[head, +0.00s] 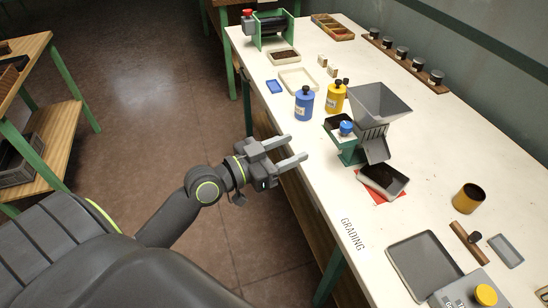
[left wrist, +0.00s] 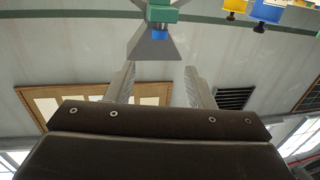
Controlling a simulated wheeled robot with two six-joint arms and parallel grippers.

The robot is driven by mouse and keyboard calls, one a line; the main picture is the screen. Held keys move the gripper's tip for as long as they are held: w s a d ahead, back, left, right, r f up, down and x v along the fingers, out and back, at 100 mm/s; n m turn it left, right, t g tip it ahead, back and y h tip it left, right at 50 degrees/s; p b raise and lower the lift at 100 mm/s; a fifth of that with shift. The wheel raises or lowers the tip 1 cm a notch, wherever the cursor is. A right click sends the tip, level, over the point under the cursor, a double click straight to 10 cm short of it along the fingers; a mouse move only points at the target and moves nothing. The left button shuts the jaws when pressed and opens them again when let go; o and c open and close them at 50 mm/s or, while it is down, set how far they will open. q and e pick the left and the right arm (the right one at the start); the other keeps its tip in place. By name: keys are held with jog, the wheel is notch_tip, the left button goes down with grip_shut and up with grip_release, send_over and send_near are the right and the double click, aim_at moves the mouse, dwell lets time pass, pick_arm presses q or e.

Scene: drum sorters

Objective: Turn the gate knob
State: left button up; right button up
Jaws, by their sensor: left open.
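The grey sorter has a funnel hopper (head: 380,100) on a green stand (head: 347,153), with a chute sloping down at its front. The blue gate knob (head: 346,128) is on its left side, facing my arm. My left gripper (head: 297,149) is open and empty, left of the knob and apart from it, by the table's edge. In the left wrist view the scene looks upside down; the blue knob (left wrist: 160,36) and grey hopper (left wrist: 152,50) show beyond the open fingers (left wrist: 158,72). My right gripper is not in view.
A grey tray (head: 398,188) with dark grains sits under the chute on a red mat (head: 378,197). An open ochre cup (head: 468,199) stands at right. The white tabletop (head: 335,195) is clear before the sorter.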

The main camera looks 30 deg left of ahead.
pick_arm(q)
jog(key=shift+v, duration=1.7)
jog(key=w+a+f+n+g+y, duration=0.1)
jog(key=a+f+n+y, duration=0.2)
jog(key=f, duration=0.5)
jog(key=w+a+f+n+y, duration=0.1)
jog(key=w+a+f+y, duration=0.1)
jog(key=a+f, duration=0.45)
jog(key=s+a+f+n+g+y, duration=0.1)
jog(key=s+f+g, duration=0.1)
jog(key=f, duration=0.6)
jog(key=s+a+f+g+y, duration=0.1)
jog(key=s+f+y, duration=0.15)
jog(key=f, duration=0.45)
jog(key=s+a+f+n+g+y, duration=0.1)
jog(key=s+a+f+g, duration=0.1)
jog(key=f, duration=0.6)
jog(key=s+d+f+g, duration=0.1)
jog(key=s+f+g, duration=0.3)
jog(key=s+f, duration=0.85)
jog(key=s+d+f+g, duration=0.2)
jog(key=s+f, duration=0.3)
jog(key=s, duration=0.4)
jog(key=s+d+f+g, duration=0.2)
jog(key=s+d+f, duration=0.3)
jog(key=s, duration=0.5)
jog(key=shift+s+f+g, duration=0.25)
jog(key=shift+s+g, duration=0.05)
jog(key=shift+s, duration=0.05)
jog(key=shift+d, duration=0.1)
